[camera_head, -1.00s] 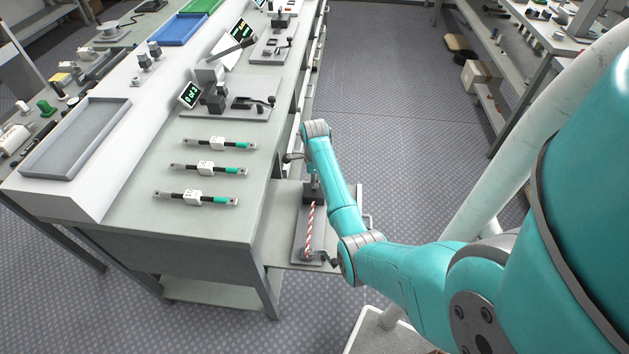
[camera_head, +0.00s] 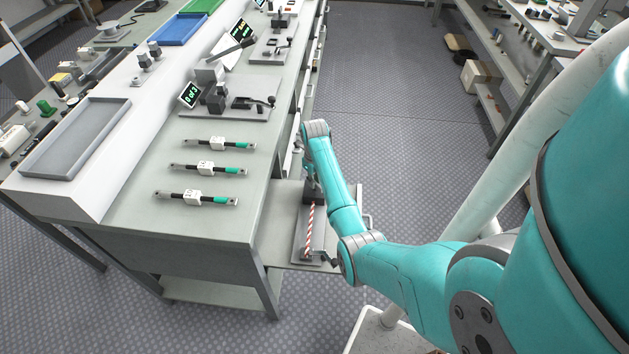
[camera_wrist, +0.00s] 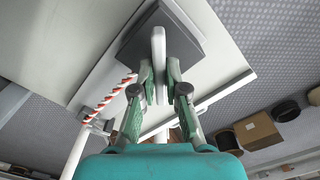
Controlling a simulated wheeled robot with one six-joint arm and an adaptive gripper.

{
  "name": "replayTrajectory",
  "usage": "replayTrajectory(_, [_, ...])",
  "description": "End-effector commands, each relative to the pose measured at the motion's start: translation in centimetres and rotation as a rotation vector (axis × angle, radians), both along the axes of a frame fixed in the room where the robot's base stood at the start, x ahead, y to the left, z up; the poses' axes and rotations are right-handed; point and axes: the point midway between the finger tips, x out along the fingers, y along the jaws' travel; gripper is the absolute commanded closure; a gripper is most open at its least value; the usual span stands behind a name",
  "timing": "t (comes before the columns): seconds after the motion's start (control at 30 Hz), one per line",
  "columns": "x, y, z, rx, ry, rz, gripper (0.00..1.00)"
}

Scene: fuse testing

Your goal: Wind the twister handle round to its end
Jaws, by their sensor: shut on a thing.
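The twister (camera_head: 325,240) sits on a low pull-out shelf at the bench's side, with a red-and-white twisted cord (camera_head: 310,230) along it. In the wrist view the cord (camera_wrist: 118,92) runs down-left from near a dark block (camera_wrist: 180,40). A pale, rounded twister handle (camera_wrist: 158,45) stands out in front of the block. My gripper (camera_wrist: 159,72) is shut on this handle, with one green finger on each side. In the head view my gripper is mostly hidden behind my wrist. The handle's angle is hard to tell.
Several fuse-like parts (camera_head: 205,168) lie on the bench top (camera_head: 150,215). A grey tray (camera_head: 75,138) is at left. The floor to the right of the bench is open. A cardboard box (camera_wrist: 257,130) lies beyond my gripper in the wrist view.

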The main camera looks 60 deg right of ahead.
Motion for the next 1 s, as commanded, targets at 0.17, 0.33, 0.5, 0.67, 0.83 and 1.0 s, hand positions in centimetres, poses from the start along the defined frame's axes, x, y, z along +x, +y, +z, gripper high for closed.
replayTrajectory(0.17, [0.00,-0.04,0.02,-0.001,-0.001,-0.082,1.00])
replayTrajectory(0.33, [0.00,-0.04,0.02,-0.001,-0.001,-0.128,1.00])
replayTrajectory(0.5, [0.00,-0.04,0.02,-0.001,-0.001,-0.146,1.00])
replayTrajectory(0.67, [0.00,-0.04,0.02,-0.001,-0.001,-0.148,1.00])
replayTrajectory(0.83, [0.00,-0.04,0.02,-0.001,-0.001,-0.147,1.00])
replayTrajectory(1.0, [0.01,-0.04,0.02,0.000,-0.001,-0.147,0.62])
